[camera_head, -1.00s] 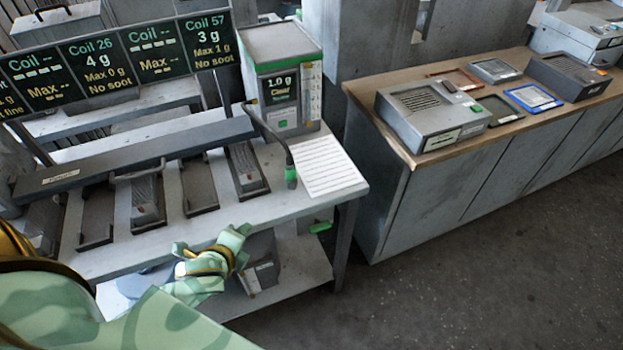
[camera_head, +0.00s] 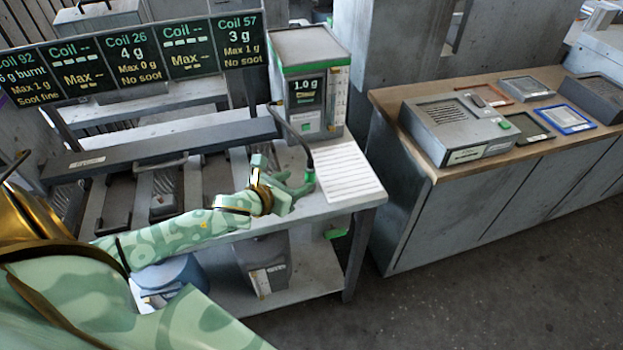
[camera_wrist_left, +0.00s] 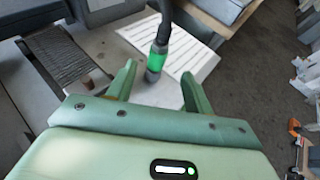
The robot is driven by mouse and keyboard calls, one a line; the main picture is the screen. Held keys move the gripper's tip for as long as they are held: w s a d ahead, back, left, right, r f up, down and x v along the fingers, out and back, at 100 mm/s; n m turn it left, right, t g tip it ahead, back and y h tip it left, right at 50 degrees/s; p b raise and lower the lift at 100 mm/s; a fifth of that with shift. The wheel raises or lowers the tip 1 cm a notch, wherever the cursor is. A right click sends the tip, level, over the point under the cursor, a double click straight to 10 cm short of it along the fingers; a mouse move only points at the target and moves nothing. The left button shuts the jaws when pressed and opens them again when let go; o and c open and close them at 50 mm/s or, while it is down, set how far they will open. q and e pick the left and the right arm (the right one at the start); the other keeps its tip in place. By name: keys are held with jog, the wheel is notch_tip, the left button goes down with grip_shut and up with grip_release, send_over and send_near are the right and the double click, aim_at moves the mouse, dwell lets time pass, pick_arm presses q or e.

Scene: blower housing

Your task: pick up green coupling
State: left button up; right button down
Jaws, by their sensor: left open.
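The green coupling (camera_head: 309,177) is a small green-banded cylinder at the end of a dark hose, standing near the front right of the grey bench, just left of the white sheet. It also shows in the left wrist view (camera_wrist_left: 157,57), with the hose rising from its top. My left gripper (camera_head: 297,186) is open and close to the coupling. In the left wrist view its two fingers (camera_wrist_left: 158,78) point towards the coupling, which stands just beyond and between the tips. The fingers do not appear closed on it. My right gripper is not in view.
A grey-green box reading 1.0 g (camera_head: 312,85) stands behind the coupling, and the dark hose (camera_head: 290,130) runs from it. A white lined sheet (camera_head: 346,172) lies to the right. Coil trays (camera_head: 163,190) line the bench to the left. A wooden-topped counter (camera_head: 447,172) stands further right.

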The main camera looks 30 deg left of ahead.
aim_at(307, 175)
pick_arm(q)
jog(key=x, duration=0.3)
jog(key=b+x, duration=0.1)
jog(key=x, duration=0.4)
jog(key=shift+w+a+b, duration=0.15)
jog(key=shift+a+b, duration=0.05)
jog(key=shift+b, duration=0.15)
jog(key=shift+r, duration=0.1)
grip_shut()
